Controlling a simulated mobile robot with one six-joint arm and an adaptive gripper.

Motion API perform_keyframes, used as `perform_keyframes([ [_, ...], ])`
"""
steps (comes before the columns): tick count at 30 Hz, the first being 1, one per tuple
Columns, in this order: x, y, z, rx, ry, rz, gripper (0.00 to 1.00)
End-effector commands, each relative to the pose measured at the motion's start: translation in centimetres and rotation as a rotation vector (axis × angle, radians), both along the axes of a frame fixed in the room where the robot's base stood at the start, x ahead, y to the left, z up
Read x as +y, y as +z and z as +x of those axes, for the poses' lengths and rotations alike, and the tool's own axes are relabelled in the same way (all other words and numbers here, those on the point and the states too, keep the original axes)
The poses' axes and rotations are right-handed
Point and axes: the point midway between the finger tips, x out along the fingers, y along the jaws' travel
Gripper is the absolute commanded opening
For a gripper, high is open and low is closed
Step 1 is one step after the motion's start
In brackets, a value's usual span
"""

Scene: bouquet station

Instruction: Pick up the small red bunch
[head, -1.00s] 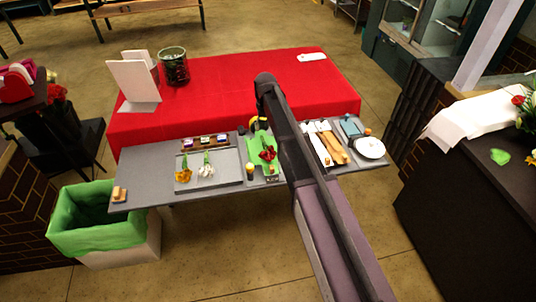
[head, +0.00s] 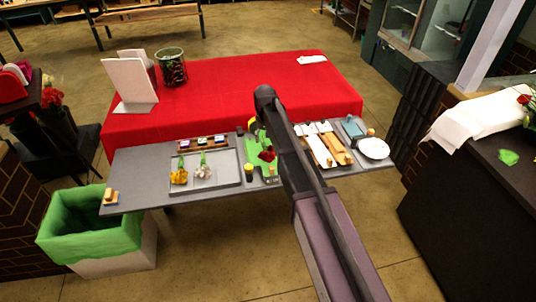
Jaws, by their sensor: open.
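The small red bunch (head: 267,155) shows in the head view. It is a dark red bloom on a bright green strip (head: 265,171) near the middle of the grey worktop, just left of my arm. My arm crosses the picture from the lower right and ends above the worktop's back edge. I cannot make out my gripper; the arm hides that area. The bunch lies clear of any visible finger.
A grey tray (head: 215,184) with yellow and white bunches lies left of the bunch. A yellow-topped jar (head: 249,172) stands close to the bunch. Wooden strips (head: 338,148) and a white plate (head: 374,148) lie right. A red-covered table (head: 215,100) stands behind.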

Motion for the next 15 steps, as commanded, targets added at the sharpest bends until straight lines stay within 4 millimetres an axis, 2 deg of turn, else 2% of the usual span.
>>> perform_keyframes([
  [15, 0.10, -0.63, -0.01, 0.000, 0.001, 0.000, 0.71],
])
